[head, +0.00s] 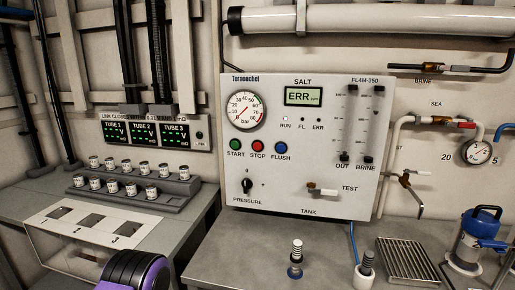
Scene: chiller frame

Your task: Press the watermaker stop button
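The watermaker panel (300,190) is a white board on the back wall, headed Tornouchel. Its red STOP button (258,146) sits between the green START button (235,145) and the blue FLUSH button (281,147), below the round pressure gauge (245,110). The display (304,96) reads ERR. The light above RUN looks lit, paler than the dark FL and ERR lights. Nothing covers the STOP button. Neither of my grippers shows; only a rounded black and purple part, apparently of my arm, shows at the bottom left.
A grey bench (235,250) runs below the panel. At left are a rack of small cylinders (130,188) and tube readouts (144,132). Space before the buttons is clear.

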